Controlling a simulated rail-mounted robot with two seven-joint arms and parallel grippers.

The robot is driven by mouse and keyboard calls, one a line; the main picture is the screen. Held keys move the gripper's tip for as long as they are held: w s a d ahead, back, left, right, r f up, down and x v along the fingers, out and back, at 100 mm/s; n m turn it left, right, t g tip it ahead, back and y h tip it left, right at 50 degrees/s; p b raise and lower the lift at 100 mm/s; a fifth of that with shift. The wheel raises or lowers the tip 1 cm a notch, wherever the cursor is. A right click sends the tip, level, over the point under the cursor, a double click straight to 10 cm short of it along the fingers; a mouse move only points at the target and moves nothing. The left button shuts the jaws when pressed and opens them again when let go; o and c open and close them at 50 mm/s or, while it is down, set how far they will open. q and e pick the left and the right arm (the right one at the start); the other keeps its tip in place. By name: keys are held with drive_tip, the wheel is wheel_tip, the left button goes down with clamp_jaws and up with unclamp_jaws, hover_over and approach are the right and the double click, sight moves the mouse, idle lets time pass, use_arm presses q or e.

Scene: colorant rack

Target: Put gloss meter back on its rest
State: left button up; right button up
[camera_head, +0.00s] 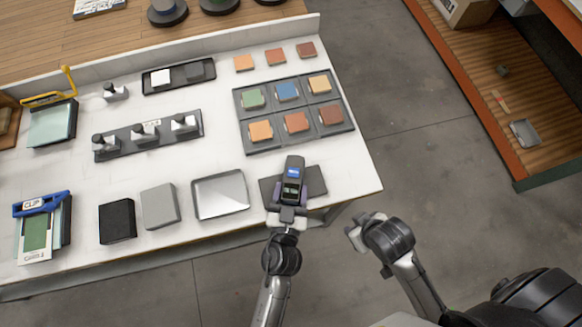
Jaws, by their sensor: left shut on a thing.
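The gloss meter (294,171) is a dark handheld device with a blue label and a small screen. My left gripper (290,203) is shut on its lower end, near the front edge of the white table. A flat dark grey pad (316,183), which looks like the rest, lies under and around the meter. I cannot tell whether the meter touches the pad or hangs just above it. My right gripper (356,231) is off the table, to the right of the front edge, over the floor; its fingers are too unclear to judge.
A metal tray (220,195), a grey block (159,206) and a black block (117,221) stand left of the meter. A dark tray (349,131) of coloured tiles lies behind it. The table's right edge is close by.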

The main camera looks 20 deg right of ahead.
idle(0.3)
use_arm(q)
drive_tip(key=o, duration=1.3)
drive_tip(key=shift+f, duration=0.15)
drive_tip(key=shift+s+r, duration=0.1)
drive_tip(key=shift+r, duration=0.1)
drive_tip(key=shift+b+v, duration=0.65)
drive_tip(key=shift+v, duration=5.3)
drive_tip(key=shift+a, duration=0.15)
